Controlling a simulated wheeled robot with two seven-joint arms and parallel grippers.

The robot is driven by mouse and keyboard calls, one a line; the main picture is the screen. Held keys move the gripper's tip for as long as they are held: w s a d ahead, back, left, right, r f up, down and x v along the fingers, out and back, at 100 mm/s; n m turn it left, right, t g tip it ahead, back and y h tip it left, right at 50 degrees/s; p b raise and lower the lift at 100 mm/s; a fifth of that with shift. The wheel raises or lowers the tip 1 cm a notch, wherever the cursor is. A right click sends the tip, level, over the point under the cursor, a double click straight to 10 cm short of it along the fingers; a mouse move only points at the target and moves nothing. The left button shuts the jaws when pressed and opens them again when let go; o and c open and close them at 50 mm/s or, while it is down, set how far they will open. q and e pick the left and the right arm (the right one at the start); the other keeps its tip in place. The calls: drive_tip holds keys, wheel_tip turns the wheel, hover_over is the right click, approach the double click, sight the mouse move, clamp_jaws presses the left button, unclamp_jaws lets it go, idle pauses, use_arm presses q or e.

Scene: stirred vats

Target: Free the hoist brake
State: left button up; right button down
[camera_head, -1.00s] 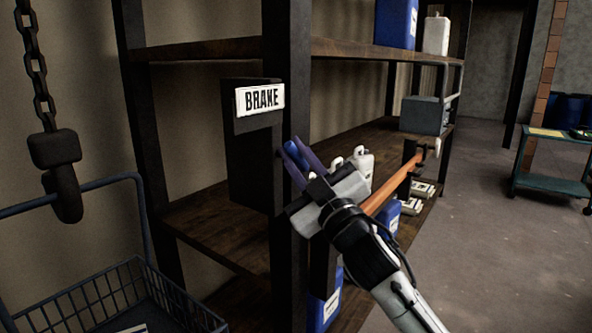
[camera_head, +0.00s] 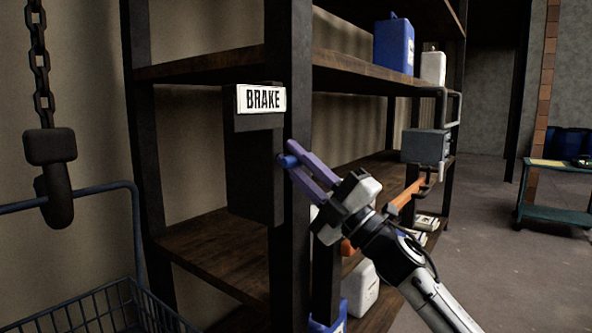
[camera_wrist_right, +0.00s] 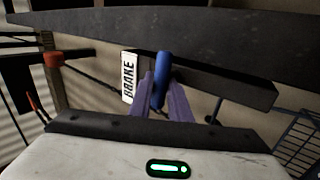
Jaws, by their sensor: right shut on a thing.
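A dark brake box (camera_head: 254,175) with a white BRAKE sign (camera_head: 262,98) at its top is on the shelf rack, by the front post. A blue handle (camera_head: 286,160) sticks out beside it. My right gripper (camera_head: 294,160) has its purple fingers closed around this handle, pointing up and left. In the right wrist view the blue handle (camera_wrist_right: 161,78) lies between the fingers, next to the sign (camera_wrist_right: 129,77). The handle's inner end is hidden. My left gripper is not in view.
A chain with a dark hook (camera_head: 55,180) hangs at the left above a blue wire basket (camera_head: 95,312). The rack post (camera_head: 287,245) stands close to my right gripper. An orange bar (camera_head: 407,195) and grey box (camera_head: 425,145) are farther right. Floor at right is open.

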drive_tip(key=shift+f+n+g, duration=0.1)
drive_tip(key=shift+n+g, duration=0.2)
drive_tip(key=shift+n, duration=0.3)
drive_tip(key=shift+y, duration=0.4)
drive_tip(key=c, duration=1.9)
unclamp_jaws()
drive_tip(key=b+v, duration=0.1)
drive_tip(key=v, duration=0.9)
drive_tip(key=shift+s+d, duration=0.15)
drive_tip(key=shift+d, duration=0.05)
